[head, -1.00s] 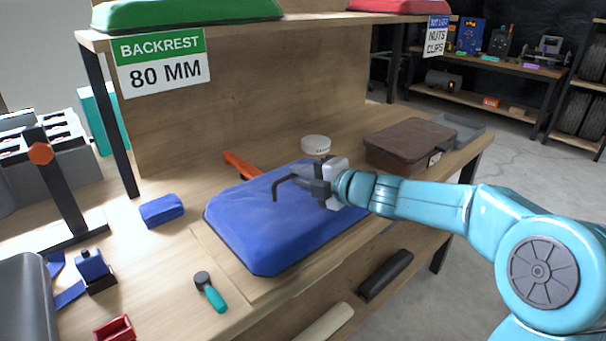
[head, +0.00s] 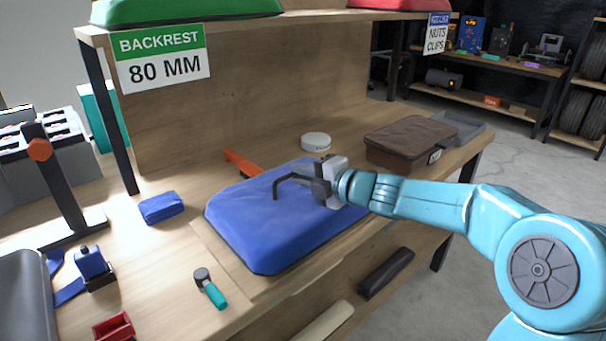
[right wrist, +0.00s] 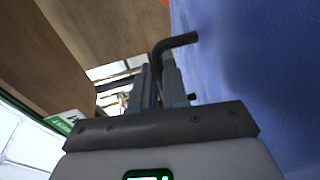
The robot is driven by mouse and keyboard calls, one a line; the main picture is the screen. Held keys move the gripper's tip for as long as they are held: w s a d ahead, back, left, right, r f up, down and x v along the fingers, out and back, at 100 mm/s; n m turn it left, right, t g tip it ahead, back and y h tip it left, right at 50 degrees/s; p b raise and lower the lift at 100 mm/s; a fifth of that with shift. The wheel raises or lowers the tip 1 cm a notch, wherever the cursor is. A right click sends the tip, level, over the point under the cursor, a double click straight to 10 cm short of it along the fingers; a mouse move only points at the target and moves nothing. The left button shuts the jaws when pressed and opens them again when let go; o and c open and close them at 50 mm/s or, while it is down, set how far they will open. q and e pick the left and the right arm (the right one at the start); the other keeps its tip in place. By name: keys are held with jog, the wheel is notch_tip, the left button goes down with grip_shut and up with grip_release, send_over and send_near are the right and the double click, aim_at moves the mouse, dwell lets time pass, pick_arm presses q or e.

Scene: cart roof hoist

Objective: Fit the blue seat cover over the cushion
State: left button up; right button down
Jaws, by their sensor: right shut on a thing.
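The blue seat cover (head: 265,225) lies over the cushion on a wooden board on the bench. A dark edge shows along its lower rim; the cushion itself is hidden. The cover also fills the right side of the right wrist view (right wrist: 245,70). My right gripper (head: 308,184) is above the cover's far right part. It is shut on a dark bent hook tool (head: 282,180), which also shows between the fingers in the right wrist view (right wrist: 177,42). The hook's end points down at the cover; I cannot tell whether it touches. My left gripper is not in view.
An orange-red bar (head: 240,163) lies behind the cover, with a white round tin (head: 316,141) and brown case (head: 408,143) beyond. A folded blue cloth (head: 161,208) and teal-handled tool (head: 211,290) lie left. A shelf (head: 300,22) overhangs the bench.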

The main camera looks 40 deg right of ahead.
jog(key=shift+f, duration=0.1)
jog(key=c, duration=1.1)
grip_release()
jog(key=shift+o, duration=0.2)
jog(key=shift+s, duration=0.1)
jog(key=p+v, duration=0.2)
jog(key=v, duration=1.4)
jog(key=shift+s+d, duration=0.1)
jog(key=shift+s, duration=0.05)
